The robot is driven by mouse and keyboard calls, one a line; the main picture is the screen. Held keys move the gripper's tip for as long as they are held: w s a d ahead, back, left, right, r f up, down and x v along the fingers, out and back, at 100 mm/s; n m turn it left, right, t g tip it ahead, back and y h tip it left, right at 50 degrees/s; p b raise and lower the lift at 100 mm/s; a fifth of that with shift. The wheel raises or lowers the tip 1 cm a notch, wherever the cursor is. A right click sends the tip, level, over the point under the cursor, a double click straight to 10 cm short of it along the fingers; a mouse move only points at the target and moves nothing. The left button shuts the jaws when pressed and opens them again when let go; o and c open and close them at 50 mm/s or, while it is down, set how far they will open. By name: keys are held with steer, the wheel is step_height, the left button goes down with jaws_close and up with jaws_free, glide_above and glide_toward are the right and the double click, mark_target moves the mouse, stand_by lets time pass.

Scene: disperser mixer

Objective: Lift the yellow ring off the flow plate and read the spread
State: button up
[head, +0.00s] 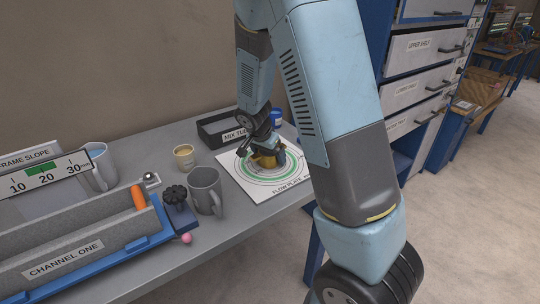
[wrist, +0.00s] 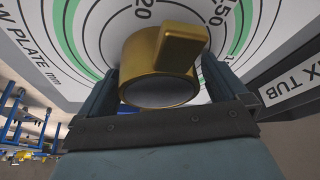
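The yellow ring (wrist: 150,62), brass-coloured with a block-like tab on its upper right, stands over the middle of the flow plate (wrist: 75,55). A grey surface shows inside it. In the head view the ring (head: 266,161) is partly hidden by my gripper (head: 262,143). The white flow plate (head: 262,192) has a green band and printed circles, and lies on the bench. In the wrist view my gripper (wrist: 160,75) has one finger against each side of the ring and appears shut on it. Whether the ring touches the plate cannot be told.
A black tray labelled MIX TUB (head: 213,132) is behind the plate. A small tan cup (head: 184,157) and a grey mug (head: 205,190) stand left of it. A blue-edged channel (head: 75,245) fills the left bench. A blue drawer cabinet (head: 415,50) is at right.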

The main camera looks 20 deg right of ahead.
steer(key=c, duration=1.1)
steer(key=shift+r, duration=0.1)
steer(key=shift+r, duration=0.3)
step_height(320, 180, up, 2)
steer(key=shift+r, duration=0.1)
steer(key=s+a+r, duration=0.1)
steer(key=s+r, duration=1.3)
steer(key=r, duration=0.2)
stand_by(0.6)
stand_by(0.5)
